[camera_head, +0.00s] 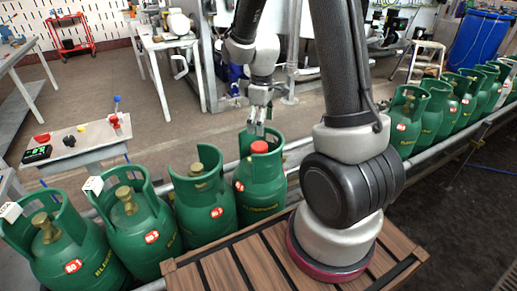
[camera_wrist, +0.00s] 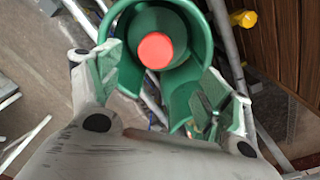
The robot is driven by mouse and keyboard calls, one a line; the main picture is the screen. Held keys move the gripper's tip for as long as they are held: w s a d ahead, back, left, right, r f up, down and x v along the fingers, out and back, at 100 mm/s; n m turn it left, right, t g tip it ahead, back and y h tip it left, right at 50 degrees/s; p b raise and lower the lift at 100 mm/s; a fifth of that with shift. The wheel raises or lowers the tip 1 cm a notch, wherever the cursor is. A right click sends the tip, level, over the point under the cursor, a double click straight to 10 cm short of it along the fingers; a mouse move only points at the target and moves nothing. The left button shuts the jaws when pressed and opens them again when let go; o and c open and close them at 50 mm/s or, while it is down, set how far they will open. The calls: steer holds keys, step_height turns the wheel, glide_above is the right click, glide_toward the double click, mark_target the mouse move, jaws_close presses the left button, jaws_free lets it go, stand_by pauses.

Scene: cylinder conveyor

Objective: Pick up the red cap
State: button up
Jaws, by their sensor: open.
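The red cap (camera_head: 259,147) sits on top of a green gas cylinder (camera_head: 258,186), inside its collar, in the head view. In the wrist view the red cap (camera_wrist: 155,51) shows as a round disc in the collar of the green cylinder (camera_wrist: 183,90). My gripper (camera_head: 258,126) hangs just above the cap in the head view. In the wrist view my gripper (camera_wrist: 165,92) is open, its two fingers apart on either side of the collar opening, with nothing between them touching the cap that I can see.
Other green cylinders with bare brass valves (camera_head: 203,197) stand to the left on the conveyor. More cylinders (camera_head: 406,118) line up at the right. A small table (camera_head: 85,145) with a red cap-like piece and a device stands at the left. A wooden-slat platform (camera_head: 235,268) lies in front.

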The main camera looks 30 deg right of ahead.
mark_target(259, 145)
steer(key=shift+n, duration=0.3)
steer(key=f, duration=0.6)
steer(key=w+f, duration=0.1)
steer(key=f, duration=0.3)
steer(key=shift+f, duration=0.1)
steer(key=c, duration=0.9)
